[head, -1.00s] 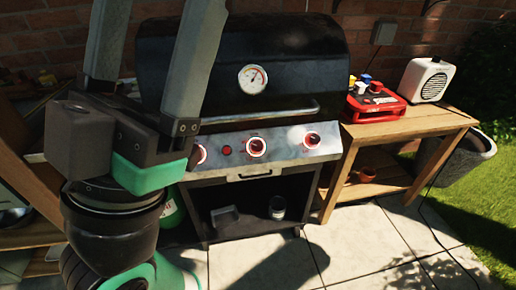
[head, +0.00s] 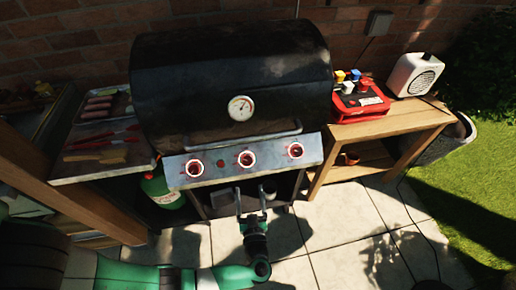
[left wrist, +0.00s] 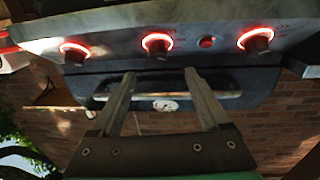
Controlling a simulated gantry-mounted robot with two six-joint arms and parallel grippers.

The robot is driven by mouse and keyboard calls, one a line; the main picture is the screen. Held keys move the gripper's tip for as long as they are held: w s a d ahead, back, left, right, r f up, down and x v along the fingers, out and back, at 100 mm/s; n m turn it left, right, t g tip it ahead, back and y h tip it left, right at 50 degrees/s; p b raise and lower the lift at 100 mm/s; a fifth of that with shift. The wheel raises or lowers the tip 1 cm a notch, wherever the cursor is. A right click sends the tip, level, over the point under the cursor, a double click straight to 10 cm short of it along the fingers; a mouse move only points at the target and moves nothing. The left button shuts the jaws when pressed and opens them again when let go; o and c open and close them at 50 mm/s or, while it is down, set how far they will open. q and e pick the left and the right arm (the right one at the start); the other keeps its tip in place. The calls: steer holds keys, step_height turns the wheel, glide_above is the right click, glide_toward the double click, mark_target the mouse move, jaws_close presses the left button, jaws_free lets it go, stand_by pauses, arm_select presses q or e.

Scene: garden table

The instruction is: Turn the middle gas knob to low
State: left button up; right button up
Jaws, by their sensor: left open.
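The grill's front panel (head: 270,156) carries three knobs with glowing red rings. The middle gas knob (head: 246,159) is between the left knob (head: 194,168) and the right knob (head: 295,150). My left gripper (head: 251,190) is open and empty, below and in front of the middle knob, its fingers pointing toward the panel. In the left wrist view the middle knob (left wrist: 157,45) lies beyond the gap between the spread fingertips (left wrist: 160,74), apart from them. The knob's exact pointer setting is too small to tell. My right gripper is not in view.
A red button (head: 221,163) sits between the left and middle knobs. A lid handle (head: 245,138) runs above the panel. A side shelf (head: 100,168) with food and tools is at left, a green gas bottle (head: 163,188) below it. A wooden table (head: 400,122) stands at right.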

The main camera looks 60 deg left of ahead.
mark_target(248, 164)
arm_select(q)
steer(key=b+x, duration=0.3)
steer(key=x, duration=0.7)
steer(key=shift+w+a, duration=0.15)
steer(key=shift+w, duration=0.05)
steer(key=shift+w+a+r, duration=0.15)
steer(key=shift+w+a, duration=0.1)
steer(key=shift+a, duration=0.3)
steer(key=shift+c, duration=0.3)
jaws_close()
